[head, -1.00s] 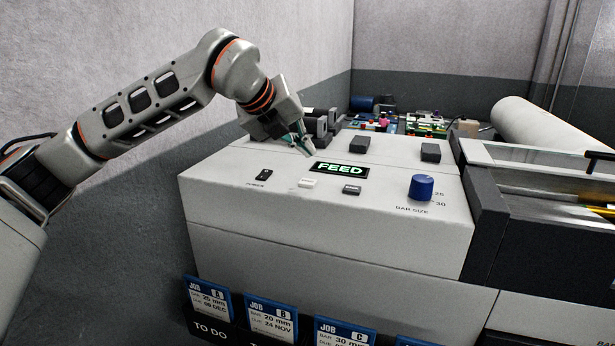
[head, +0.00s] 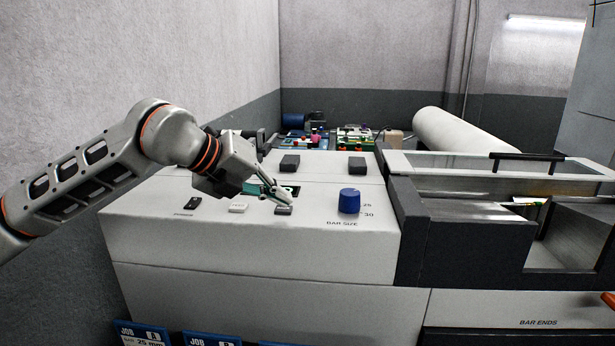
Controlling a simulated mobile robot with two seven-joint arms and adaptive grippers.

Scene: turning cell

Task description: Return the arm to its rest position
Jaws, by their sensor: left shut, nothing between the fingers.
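My left gripper (head: 282,197) is shut and empty. It hovers over or touches the top of the white machine panel (head: 150,218), with its fingertips by the dark button (head: 284,211) right of the white button (head: 239,208); I cannot tell if they touch it. The gripper hides most of the green-lit display (head: 290,188). My left arm reaches in from the left edge. The blue bar-size knob (head: 349,201) stands to the right of the fingertips. My right gripper is out of view.
A dark power switch (head: 192,203) sits on the panel's left. Two dark blocks stand behind, one of them at right (head: 357,165). A white roll (head: 460,145) and a clear-lidded trough (head: 490,172) lie right. Blue job cards (head: 143,333) hang below. Air above the panel is clear.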

